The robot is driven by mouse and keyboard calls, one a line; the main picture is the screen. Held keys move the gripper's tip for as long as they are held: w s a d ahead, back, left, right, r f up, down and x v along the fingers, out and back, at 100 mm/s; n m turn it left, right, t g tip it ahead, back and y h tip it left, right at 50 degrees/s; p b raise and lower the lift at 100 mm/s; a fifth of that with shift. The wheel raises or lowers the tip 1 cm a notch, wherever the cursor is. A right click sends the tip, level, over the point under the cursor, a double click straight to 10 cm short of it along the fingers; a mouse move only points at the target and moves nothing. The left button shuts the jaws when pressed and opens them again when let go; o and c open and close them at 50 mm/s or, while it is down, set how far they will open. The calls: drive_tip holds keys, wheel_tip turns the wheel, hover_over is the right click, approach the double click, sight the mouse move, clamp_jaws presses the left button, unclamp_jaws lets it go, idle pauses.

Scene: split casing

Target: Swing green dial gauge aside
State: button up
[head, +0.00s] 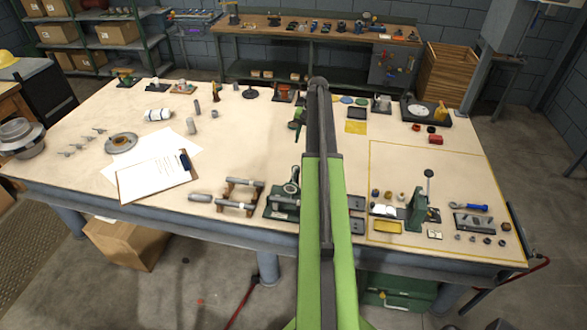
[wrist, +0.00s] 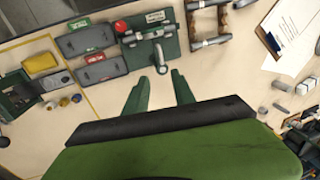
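A green-based fixture (head: 281,206) stands near the table's front edge, just left of my arm in the head view. A small round dial-like part (head: 291,188) rises from it; I take this as the dial gauge, though its face is not readable. In the wrist view the fixture (wrist: 137,52) shows a red knob, a pale label and a grey swing arm (wrist: 160,54) reaching toward my fingers. My gripper (wrist: 160,77) is open and empty, its two green fingers apart, close to the fixture in the picture; no contact is visible. In the head view my arm hides most of the gripper.
Two grey trays (wrist: 86,40) lie beside the fixture. A V-block stand with cylinders (head: 240,196) and a clipboard (head: 155,179) lie on its other side. A green press (head: 418,212) and small parts stand inside the yellow outline. The table's middle is fairly clear.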

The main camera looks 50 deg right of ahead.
drive_tip(key=b, duration=1.5)
hover_over(295, 177)
wheel_tip(295, 177, down, 16)
drive_tip(key=shift+w+d+f, duration=0.1)
drive_tip(key=shift+f, duration=0.05)
clamp_jaws()
drive_tip(key=shift+a, duration=0.45)
drive_tip(key=shift+d, duration=0.4)
drive_tip(key=shift+d+r+m, duration=0.15)
drive_tip(key=shift+r+m, duration=0.05)
drive_tip(key=shift+m, duration=0.1)
